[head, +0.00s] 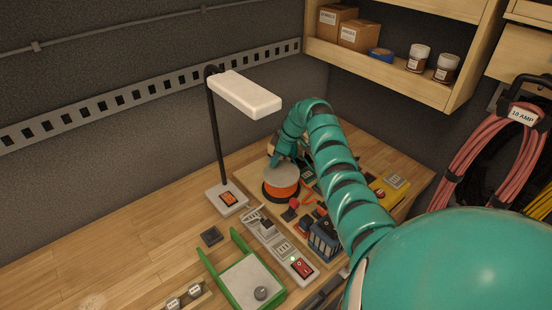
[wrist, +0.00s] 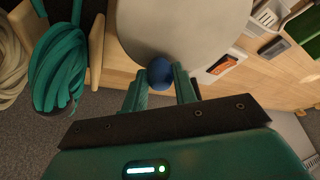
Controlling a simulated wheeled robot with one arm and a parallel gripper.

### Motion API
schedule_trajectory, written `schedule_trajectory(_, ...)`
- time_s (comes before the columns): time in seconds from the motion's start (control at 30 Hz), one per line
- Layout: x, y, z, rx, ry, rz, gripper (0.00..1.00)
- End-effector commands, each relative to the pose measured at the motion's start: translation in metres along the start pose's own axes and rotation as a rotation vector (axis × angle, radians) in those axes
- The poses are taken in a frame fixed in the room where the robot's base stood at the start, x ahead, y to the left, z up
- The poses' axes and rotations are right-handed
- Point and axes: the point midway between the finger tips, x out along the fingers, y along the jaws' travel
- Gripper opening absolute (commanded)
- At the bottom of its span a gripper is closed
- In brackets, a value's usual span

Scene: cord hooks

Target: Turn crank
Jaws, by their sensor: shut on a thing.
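A cord reel with a grey round top and an orange and black side (head: 281,188) stands on the workbench, right of the lamp. In the wrist view its grey disc (wrist: 185,25) fills the top middle. A blue round crank knob (wrist: 159,72) sits at the disc's near edge. My gripper (wrist: 160,80) has its two teal fingers on either side of the knob, shut on it. In the head view my gripper (head: 277,160) is at the far edge of the reel's top, and the knob is hidden there.
A desk lamp (head: 228,197) stands left of the reel. A power strip (head: 283,247), a green-sided tray (head: 250,280) and a blue box (head: 324,240) lie nearer. Cord coils hang at right, including a red one (head: 492,150). The bench's left side (head: 110,250) is mostly clear.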

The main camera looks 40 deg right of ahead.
Motion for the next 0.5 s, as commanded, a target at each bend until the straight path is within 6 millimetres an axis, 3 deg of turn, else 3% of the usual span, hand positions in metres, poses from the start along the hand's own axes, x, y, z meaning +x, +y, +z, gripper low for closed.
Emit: schedule_trajectory(0.5, 0.0015, 0.0045, 0.0069, 0.188, 0.003, 0.081, 0.05)
